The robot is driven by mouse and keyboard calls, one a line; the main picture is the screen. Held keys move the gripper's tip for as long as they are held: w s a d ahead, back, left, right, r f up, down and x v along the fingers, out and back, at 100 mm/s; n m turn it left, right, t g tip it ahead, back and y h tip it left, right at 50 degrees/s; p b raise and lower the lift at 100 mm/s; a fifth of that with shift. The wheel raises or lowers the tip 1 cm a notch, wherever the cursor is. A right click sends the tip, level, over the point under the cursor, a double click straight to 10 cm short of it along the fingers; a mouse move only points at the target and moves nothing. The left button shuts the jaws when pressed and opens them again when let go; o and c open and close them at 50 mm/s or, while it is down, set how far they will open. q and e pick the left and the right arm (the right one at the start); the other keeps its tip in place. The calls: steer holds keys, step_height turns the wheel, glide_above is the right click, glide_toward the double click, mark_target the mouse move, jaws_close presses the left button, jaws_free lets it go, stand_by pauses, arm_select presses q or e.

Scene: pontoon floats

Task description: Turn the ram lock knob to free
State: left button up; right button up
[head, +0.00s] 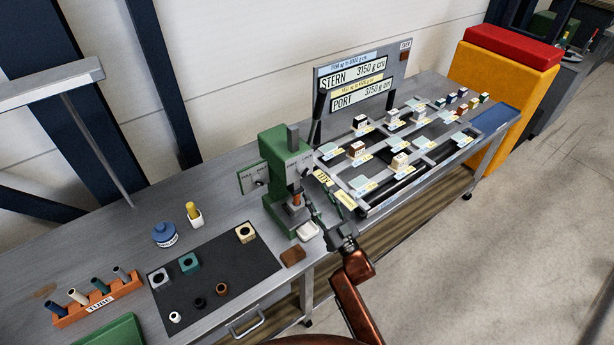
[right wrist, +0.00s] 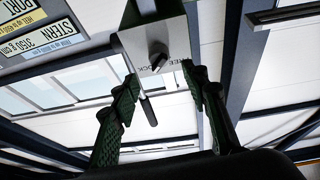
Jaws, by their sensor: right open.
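The green ram press (head: 283,165) stands on the bench in the head view, with a small lock plate on its front face. The ram lock knob (right wrist: 157,57) is a dark knob on the pale press face in the right wrist view, next to the words FREE and LOCK. Its exact pointing is hard to read. My right gripper (head: 316,192) is in front of the press; in the right wrist view (right wrist: 160,78) its two green fingers are open, with the knob showing between and beyond the fingertips. I see no contact. My left gripper is not in view.
A tray of labelled blocks (head: 357,210) lies right of the press, below the STERN and PORT display (head: 355,85). A dark mat (head: 215,285) with blocks and rings lies left. An orange tube rack (head: 98,302) stands far left. A dark lever (head: 317,112) rises beside the press.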

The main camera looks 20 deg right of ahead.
mark_target(303, 171)
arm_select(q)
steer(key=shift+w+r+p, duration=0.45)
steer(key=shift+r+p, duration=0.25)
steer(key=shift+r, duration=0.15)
arm_select(e)
steer(key=x, duration=0.7)
steer(key=shift+w, duration=0.15)
steer(key=shift+c, duration=0.7)
jaws_close()
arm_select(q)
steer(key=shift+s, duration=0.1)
